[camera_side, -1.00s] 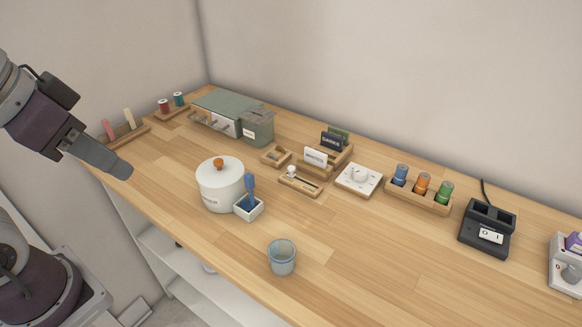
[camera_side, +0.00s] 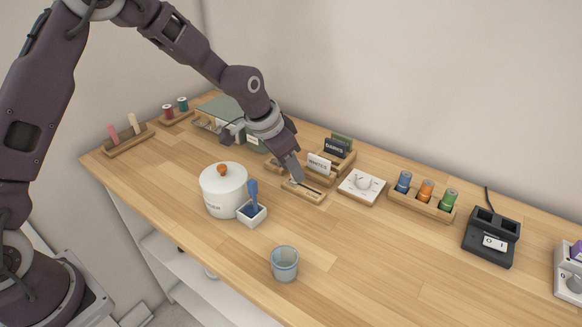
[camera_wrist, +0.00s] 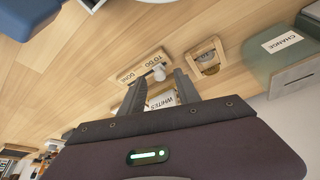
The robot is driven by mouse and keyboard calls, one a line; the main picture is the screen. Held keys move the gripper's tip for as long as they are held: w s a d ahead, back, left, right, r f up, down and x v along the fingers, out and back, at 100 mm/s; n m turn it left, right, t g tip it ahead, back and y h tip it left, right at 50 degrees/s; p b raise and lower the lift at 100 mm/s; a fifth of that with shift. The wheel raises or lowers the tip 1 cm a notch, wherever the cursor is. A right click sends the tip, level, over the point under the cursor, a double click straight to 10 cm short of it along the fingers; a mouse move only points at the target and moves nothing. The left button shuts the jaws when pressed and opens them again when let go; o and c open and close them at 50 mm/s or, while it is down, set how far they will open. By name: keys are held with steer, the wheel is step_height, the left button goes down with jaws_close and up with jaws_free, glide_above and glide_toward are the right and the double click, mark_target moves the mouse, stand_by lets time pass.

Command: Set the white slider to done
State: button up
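The white slider knob (camera_wrist: 159,73) stands on a small wooden slider base (camera_side: 312,196). In the wrist view the base carries the labels "TO DO" and "DONE", and the knob is near the "TO DO" end. In the side view my gripper (camera_side: 295,180) reaches down over the left end of the base and hides the knob. In the wrist view my gripper (camera_wrist: 160,80) has its two fingers apart, with the knob in line with the gap between the tips. I cannot tell whether they touch it.
A card holder with a "WHITES" card (camera_side: 319,165) stands close behind the slider. A white dial box (camera_side: 361,186) is to its right. A white lidded pot (camera_side: 222,190) and a brush holder (camera_side: 252,215) are in front left. The table right of the cup (camera_side: 285,264) is clear.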

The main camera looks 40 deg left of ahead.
steer(key=shift+w+f, duration=0.1)
steer(key=shift+f, duration=0.25)
jaws_close()
stand_by(1.2)
